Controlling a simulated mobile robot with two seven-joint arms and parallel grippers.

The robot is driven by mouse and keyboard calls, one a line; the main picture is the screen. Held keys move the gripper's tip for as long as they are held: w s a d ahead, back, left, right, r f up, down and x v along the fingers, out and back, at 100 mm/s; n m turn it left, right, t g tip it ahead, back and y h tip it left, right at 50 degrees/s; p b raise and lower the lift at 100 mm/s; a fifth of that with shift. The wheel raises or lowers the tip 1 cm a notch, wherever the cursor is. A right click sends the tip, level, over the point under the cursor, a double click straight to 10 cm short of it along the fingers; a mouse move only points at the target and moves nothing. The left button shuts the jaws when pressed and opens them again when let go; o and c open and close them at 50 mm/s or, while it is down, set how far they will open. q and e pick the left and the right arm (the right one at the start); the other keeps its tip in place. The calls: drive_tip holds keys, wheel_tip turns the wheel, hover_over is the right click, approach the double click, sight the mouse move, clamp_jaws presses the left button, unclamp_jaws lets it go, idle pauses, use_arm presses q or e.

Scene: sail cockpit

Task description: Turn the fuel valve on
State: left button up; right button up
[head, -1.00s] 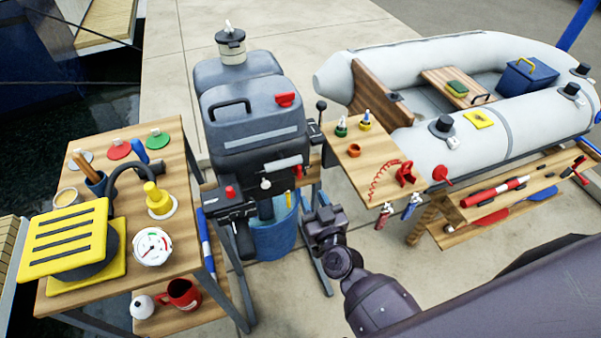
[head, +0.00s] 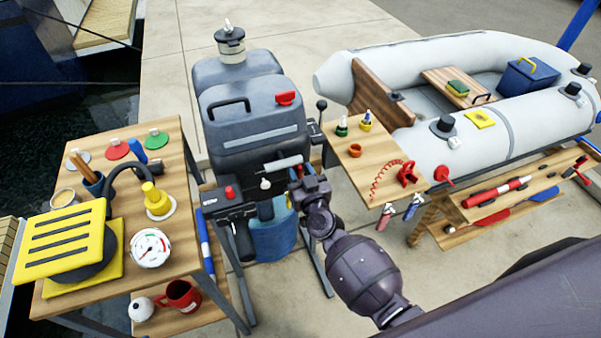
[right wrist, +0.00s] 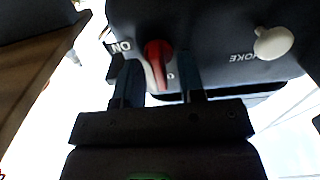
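The fuel valve (right wrist: 157,62) is a red lever on the dark motor front in the right wrist view. A white label lies to its left there. In the head view a small red part of the valve (head: 299,171) shows just above my right gripper (head: 307,188). In the right wrist view my right gripper (right wrist: 160,84) is open, with its two dark fingers on either side of the lever. There are gaps between lever and fingers; whether the tips reach its depth I cannot tell. My left gripper is not in view.
The outboard motor (head: 255,125) stands between the left workbench (head: 185,225) and a small wooden shelf (head: 345,160). A white choke knob (right wrist: 273,42) sits beside the valve. A tiller handle (head: 240,240) juts forward, and a blue bucket (head: 272,240) stands below.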

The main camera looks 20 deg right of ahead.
drive_tip(key=c, duration=0.6)
